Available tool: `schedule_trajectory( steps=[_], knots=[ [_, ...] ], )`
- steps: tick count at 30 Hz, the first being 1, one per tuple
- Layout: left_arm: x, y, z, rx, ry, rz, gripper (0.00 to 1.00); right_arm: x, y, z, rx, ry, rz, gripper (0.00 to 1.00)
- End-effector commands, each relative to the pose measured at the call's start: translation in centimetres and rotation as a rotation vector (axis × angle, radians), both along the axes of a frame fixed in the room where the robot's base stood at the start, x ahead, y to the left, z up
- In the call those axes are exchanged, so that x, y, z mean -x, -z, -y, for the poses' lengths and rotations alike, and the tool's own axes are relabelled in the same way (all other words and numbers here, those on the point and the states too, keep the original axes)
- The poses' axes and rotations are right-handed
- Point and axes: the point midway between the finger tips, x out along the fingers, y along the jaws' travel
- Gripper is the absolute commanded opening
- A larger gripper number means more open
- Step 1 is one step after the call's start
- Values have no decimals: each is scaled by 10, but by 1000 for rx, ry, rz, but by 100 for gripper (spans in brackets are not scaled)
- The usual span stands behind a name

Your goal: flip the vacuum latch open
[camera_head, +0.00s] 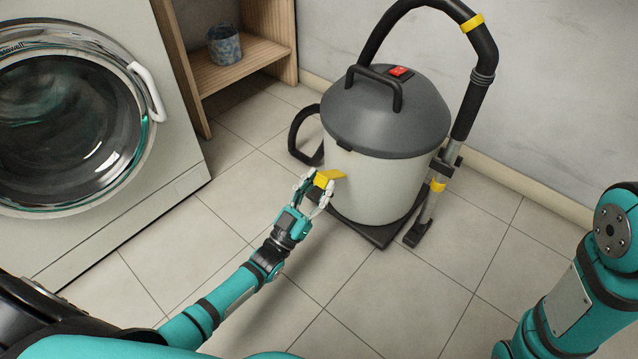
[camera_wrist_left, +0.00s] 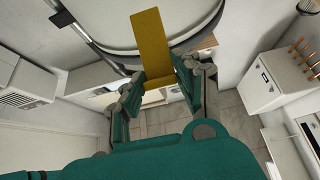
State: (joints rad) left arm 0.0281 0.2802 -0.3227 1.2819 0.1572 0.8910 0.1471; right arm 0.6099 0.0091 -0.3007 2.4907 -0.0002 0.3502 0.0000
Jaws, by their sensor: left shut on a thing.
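The vacuum (camera_head: 375,185) is a cream drum with a dark grey lid (camera_head: 385,110), standing on a dark base on the floor. Its yellow latch (camera_head: 332,174) sticks out from the front left of the drum, below the lid rim. My left gripper (camera_head: 319,185) is at the drum's front left, shut on the latch's outer end. In the left wrist view the latch (camera_wrist_left: 150,38) is a yellow strip running from between the fingers (camera_wrist_left: 158,88) up across the pale drum (camera_wrist_left: 105,22). My right gripper is out of view; only part of that arm shows at right.
A washing machine (camera_head: 165,190) stands at left, and a wooden shelf (camera_head: 240,65) with a bluish bucket (camera_head: 224,45) behind it. The black hose (camera_head: 470,100) and floor nozzle (camera_head: 418,233) are on the vacuum's right. Tiled floor in front is clear.

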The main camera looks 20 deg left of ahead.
Motion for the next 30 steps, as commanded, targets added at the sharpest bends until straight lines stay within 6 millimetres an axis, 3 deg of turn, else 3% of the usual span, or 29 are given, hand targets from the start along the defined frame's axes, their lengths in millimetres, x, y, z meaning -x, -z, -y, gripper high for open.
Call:
schedule_trajectory(
  steps=[1, 7, 8, 13, 23, 30],
  knots=[
    [0, 10, 2, -10, 1, -28, 0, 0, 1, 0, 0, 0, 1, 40],
    [0, 10, 3, -10, 1, -28, 0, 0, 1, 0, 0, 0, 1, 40],
    [0, 10, 3, -10, 1, -28, 35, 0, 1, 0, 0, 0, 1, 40],
    [-1, 8, 2, -7, 0, -23, 56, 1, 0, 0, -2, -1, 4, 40],
    [2, 8, -1, -6, -1, -18, 56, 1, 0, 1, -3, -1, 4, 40],
    [35, 29, -12, -7, 0, -22, 56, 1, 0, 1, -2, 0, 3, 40]
  ],
)
